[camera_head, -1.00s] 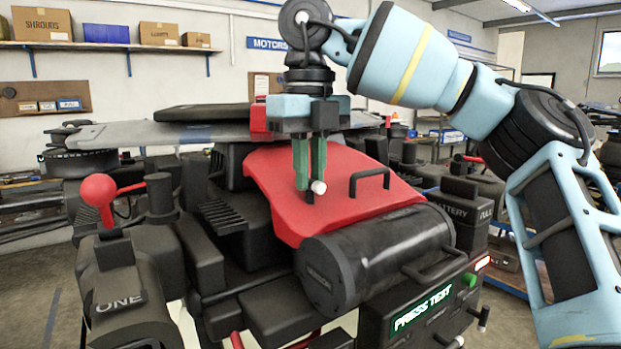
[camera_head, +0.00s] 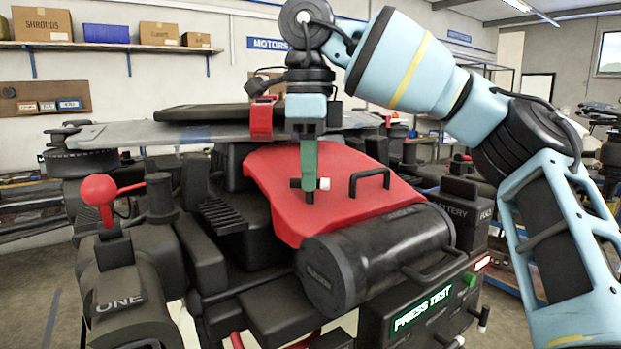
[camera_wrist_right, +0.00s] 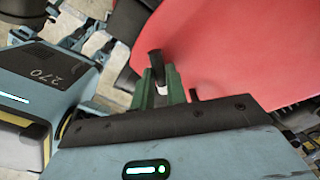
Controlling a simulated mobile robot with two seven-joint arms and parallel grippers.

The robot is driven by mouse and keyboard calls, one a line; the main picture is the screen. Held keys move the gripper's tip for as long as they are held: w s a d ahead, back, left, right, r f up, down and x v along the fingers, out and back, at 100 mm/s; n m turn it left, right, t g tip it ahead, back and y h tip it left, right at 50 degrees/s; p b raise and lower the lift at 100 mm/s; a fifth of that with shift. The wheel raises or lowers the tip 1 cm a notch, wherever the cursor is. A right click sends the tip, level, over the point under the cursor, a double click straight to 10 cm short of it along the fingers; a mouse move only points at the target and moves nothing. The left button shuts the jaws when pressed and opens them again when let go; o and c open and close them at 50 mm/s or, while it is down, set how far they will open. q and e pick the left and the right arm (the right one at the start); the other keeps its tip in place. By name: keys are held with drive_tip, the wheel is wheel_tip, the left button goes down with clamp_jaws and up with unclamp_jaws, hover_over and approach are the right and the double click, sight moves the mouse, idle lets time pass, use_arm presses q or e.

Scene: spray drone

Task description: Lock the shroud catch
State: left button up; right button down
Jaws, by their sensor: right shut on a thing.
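The red shroud (camera_head: 275,190) lies over the middle of the drone. Its catch (camera_head: 324,184) is a small black crossbar with a white end, on a short post on the shroud. The bar lies across the head view, white end to the right. My right gripper (camera_head: 309,186) points down from above, its green fingers shut on the bar. In the right wrist view the fingers (camera_wrist_right: 160,88) close around the catch, its black end (camera_wrist_right: 155,62) standing out beyond them over the shroud (camera_wrist_right: 225,55). My left gripper is in neither view.
A black handle (camera_head: 370,181) stands on the shroud right of the catch. A black cylinder (camera_head: 380,258) lies in front. A red ball knob (camera_head: 98,189) is at left. A panel reads PRESS TEST (camera_head: 423,306) with a green button (camera_head: 469,279).

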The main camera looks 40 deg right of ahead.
idle(0.3)
drive_tip(key=n, duration=0.8)
drive_tip(key=c, duration=1.3)
unclamp_jaws()
drive_tip(key=shift+r, duration=0.15)
drive_tip(key=shift+r, duration=3.75)
